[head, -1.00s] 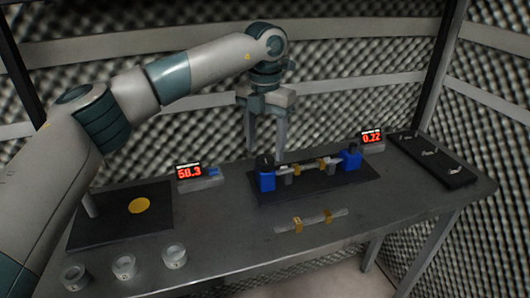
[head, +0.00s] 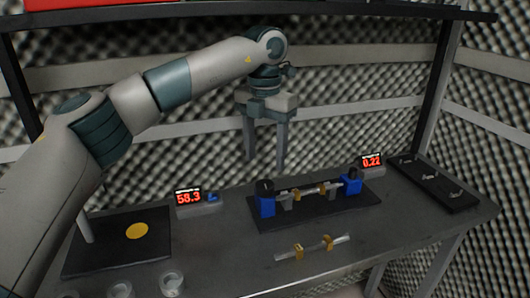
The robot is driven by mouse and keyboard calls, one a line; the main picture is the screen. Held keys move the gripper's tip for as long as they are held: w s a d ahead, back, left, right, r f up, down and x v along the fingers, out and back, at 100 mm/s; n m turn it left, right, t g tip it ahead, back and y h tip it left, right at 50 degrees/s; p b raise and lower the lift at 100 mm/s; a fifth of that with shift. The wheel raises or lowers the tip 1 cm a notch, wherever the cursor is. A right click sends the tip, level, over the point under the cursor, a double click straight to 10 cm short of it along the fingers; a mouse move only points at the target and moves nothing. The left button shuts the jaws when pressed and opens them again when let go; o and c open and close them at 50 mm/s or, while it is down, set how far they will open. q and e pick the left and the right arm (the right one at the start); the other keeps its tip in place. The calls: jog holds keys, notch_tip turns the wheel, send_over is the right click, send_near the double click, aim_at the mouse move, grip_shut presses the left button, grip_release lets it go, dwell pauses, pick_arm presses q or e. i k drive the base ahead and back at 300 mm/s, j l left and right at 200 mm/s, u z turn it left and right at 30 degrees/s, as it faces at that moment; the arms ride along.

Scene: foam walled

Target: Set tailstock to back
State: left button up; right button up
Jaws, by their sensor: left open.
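A fixture on a black base plate (head: 318,210) stands on the bench. It has a blue block with a dark top (head: 266,203) at its left end and another blue block (head: 351,184) at its right end. I cannot tell for sure which block is the tailstock. A shaft with brass-coloured rings (head: 309,192) lies between the blocks. My left gripper (head: 265,160) is open, fingers pointing down, in the air above and behind the left part of the fixture. Nothing shows between its fingers. My right gripper is out of view.
A second ringed shaft (head: 311,247) lies in front. A black plate with a yellow disc (head: 137,231) is at left. Red displays read 58.3 (head: 188,197) and 0.22 (head: 372,161). A dark tray (head: 434,181) is at right, small cups (head: 172,284) at front left. A shelf (head: 330,11) spans above.

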aim_at(350, 183)
jog(key=k+l, duration=0.25)
jog(key=k, duration=0.2)
jog(key=k+l, duration=0.2)
jog(key=k, duration=0.3)
